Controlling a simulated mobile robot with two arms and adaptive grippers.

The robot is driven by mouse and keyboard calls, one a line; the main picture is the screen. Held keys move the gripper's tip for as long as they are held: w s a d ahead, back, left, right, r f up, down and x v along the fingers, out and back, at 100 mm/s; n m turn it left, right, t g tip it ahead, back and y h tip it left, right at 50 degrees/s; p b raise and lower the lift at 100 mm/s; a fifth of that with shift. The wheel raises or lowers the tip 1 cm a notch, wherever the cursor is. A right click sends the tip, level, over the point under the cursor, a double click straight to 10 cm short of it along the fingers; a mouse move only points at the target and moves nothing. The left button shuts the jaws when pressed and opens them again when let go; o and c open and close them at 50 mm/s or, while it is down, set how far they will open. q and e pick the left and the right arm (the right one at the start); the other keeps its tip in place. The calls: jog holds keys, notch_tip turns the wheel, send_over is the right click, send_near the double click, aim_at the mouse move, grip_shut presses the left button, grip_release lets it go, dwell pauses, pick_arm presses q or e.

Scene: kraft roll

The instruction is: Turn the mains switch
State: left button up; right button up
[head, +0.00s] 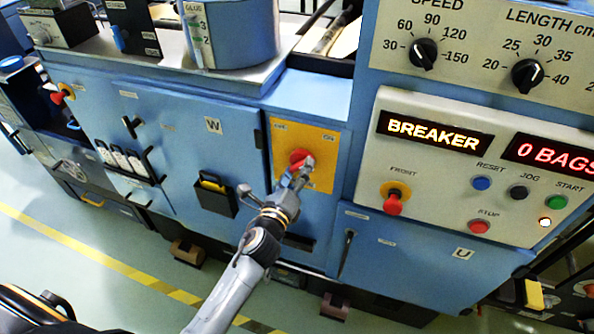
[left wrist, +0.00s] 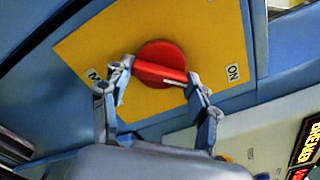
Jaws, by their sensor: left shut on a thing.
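The mains switch is a red rotary knob (head: 299,157) on a yellow plate (head: 322,137) on the blue machine front. In the left wrist view the red knob (left wrist: 159,62) has a raised bar grip with a white mark, and an ON label (left wrist: 233,72) shows at the plate's right side. My left gripper (head: 301,172) is at the knob in the head view. In the left wrist view its fingers (left wrist: 157,78) are on both ends of the bar, shut on it. The bar points toward the ON side. My right gripper is not in view.
A control panel (head: 465,165) at right shows BREAKER and 0 BAGS on displays. It bears a red FRONT button (head: 393,203) and several coloured buttons. A black holder (head: 215,197) is on door W at left. The green floor (head: 130,262) has a yellow stripe.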

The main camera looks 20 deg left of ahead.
pick_arm(q)
jog(key=n, duration=0.4)
jog(key=shift+n, duration=0.4)
jog(key=n, duration=0.4)
jog(key=shift+n, duration=0.3)
jog(key=n, duration=0.4)
jog(key=shift+n+p, duration=0.5)
jog(key=shift+n, duration=1.6)
jog(key=o, duration=1.1)
jog(key=shift+o, duration=0.2)
jog(key=shift+s, duration=0.15)
jog(key=s, duration=1.1)
jog(key=shift+s+a, duration=0.2)
jog(key=shift+s, duration=0.2)
